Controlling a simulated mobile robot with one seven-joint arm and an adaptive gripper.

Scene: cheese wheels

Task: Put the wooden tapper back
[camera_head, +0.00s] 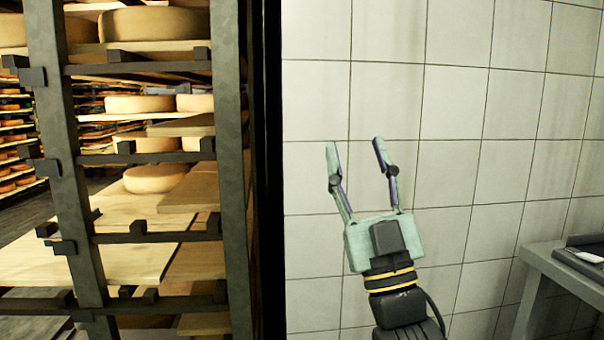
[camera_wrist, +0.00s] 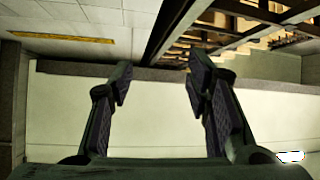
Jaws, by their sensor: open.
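I cannot make out the wooden tapper in either view. My gripper (camera_head: 354,142) is raised in front of the white tiled wall in the head view, right of the cheese rack. Its two fingers are spread apart with nothing between them. In the wrist view my gripper (camera_wrist: 160,65) also shows open and empty.
The dark-framed rack (camera_head: 68,150) at the left holds several cheese wheels (camera_head: 155,178) on wooden boards (camera_head: 110,245). A grey table (camera_head: 540,262) stands at the right edge, with a dark tray bearing a white item (camera_head: 590,257). The tiled wall (camera_head: 480,100) is bare.

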